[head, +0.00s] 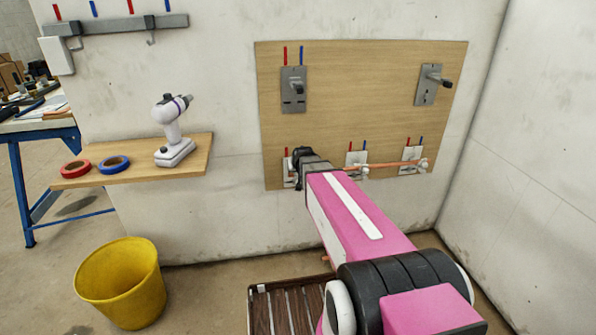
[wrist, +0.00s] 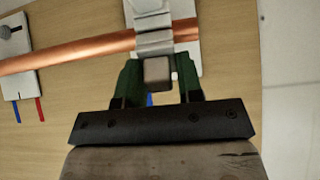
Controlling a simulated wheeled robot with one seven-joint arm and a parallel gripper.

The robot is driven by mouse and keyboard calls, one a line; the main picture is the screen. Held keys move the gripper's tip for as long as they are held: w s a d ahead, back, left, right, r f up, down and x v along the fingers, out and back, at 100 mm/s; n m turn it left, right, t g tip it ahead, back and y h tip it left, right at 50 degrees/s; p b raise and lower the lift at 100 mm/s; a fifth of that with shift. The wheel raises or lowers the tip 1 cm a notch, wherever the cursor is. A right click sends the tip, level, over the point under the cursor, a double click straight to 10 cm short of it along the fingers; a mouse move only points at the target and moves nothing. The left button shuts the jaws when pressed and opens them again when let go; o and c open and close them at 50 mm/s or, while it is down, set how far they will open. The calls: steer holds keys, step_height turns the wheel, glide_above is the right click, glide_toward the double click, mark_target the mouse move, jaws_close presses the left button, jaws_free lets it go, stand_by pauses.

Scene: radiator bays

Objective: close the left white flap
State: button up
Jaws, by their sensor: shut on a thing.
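The left white flap (wrist: 152,22) crosses in front of the copper pipe (wrist: 75,52) in the wrist view. My gripper (wrist: 158,78) has its green fingers on either side of a small grey block (wrist: 157,72) at the flap's end, and is shut on it. Whether the flap lies flat against the pipe, I cannot tell. In the head view, my gripper (head: 302,156) is at the lower left of the wooden board (head: 350,110) and hides most of that flap. The pipe (head: 385,165) runs right from there across the middle mount (head: 356,158) and right mount (head: 412,154).
Two grey plates with dark handles, left (head: 293,90) and right (head: 430,85), are higher on the board. A shelf (head: 190,150) holds a drill (head: 172,130) and two tape rolls. A yellow bucket (head: 122,285) and slatted crate (head: 262,290) stand on the floor.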

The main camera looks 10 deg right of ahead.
steer(key=shift+w+g, duration=0.65)
steer(key=shift+g, duration=0.55)
steer(key=shift+w+f+g, duration=0.2)
steer(key=shift+g, duration=0.9)
steer(key=o, duration=0.7)
steer(key=shift+o, duration=0.2)
steer(key=v, duration=1)
steer(key=shift+r, duration=0.4)
